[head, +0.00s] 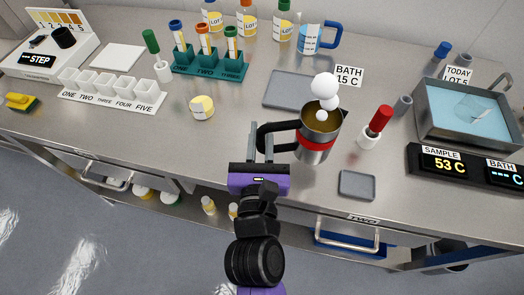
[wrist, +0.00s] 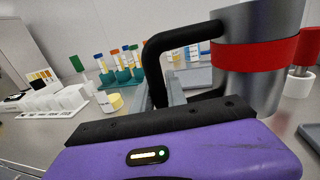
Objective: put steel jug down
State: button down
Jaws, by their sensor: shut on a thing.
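The steel jug (head: 314,150) has a red band, a black handle and brownish liquid inside. It stands upright near the middle front of the bench, with white puffs above its mouth. My gripper (head: 262,143) is shut on the jug's black handle, left of its body. In the wrist view the jug (wrist: 258,82) fills the upper right, and its handle (wrist: 152,62) passes between the fingers. I cannot tell whether the jug's base touches the bench.
A large grey tray (head: 285,98) lies behind the jug, by a "BATH 15 C" label (head: 348,76). A small grey tray (head: 357,185) lies at front right. A red-handled tool in a white holder (head: 368,141) stands close right. A water bath (head: 430,124) and displays (head: 455,168) are farther right.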

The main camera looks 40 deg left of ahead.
jog(key=shift+f+b, duration=1.3)
jog(key=shift+f, duration=1.65)
jog(key=shift+f, duration=0.15)
jog(key=c, duration=1.3)
grip_release()
jog(key=shift+c, duration=0.2)
jog(key=shift+s+d, duration=0.1)
jog(key=shift+d, duration=0.05)
jog(key=b+v, duration=0.1)
jog(key=v, duration=1)
jog(key=shift+s+d, duration=0.2)
jog(key=shift+s, duration=0.05)
